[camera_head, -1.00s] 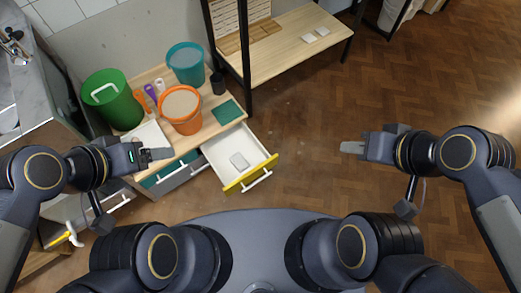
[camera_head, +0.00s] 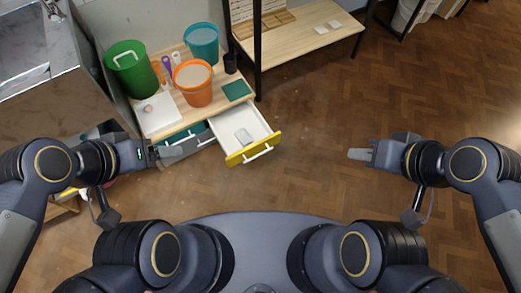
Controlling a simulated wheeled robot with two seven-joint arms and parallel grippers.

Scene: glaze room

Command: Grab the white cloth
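A small pale grey-white folded piece (camera_head: 243,137), which may be the white cloth, lies in the open white drawer (camera_head: 228,120) with a yellow front. A flat white square (camera_head: 157,115) lies on the wooden worktop at left, with a small pinkish thing on it; I cannot tell whether it is cloth. My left gripper (camera_head: 190,149) appears in front of the worktop's edge, left of the open drawer. My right gripper (camera_head: 358,154) is over bare floor, well right of the drawer. Both are seen side-on, so their finger gaps do not show. Neither visibly holds anything.
The worktop (camera_head: 190,118) carries a green bin (camera_head: 132,70), an orange bucket (camera_head: 193,84), a teal bucket (camera_head: 202,42), a dark cup (camera_head: 230,63) and a green mat (camera_head: 237,90). A black shelf post (camera_head: 256,50) stands behind. Wooden floor (camera_head: 320,100) is clear at right.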

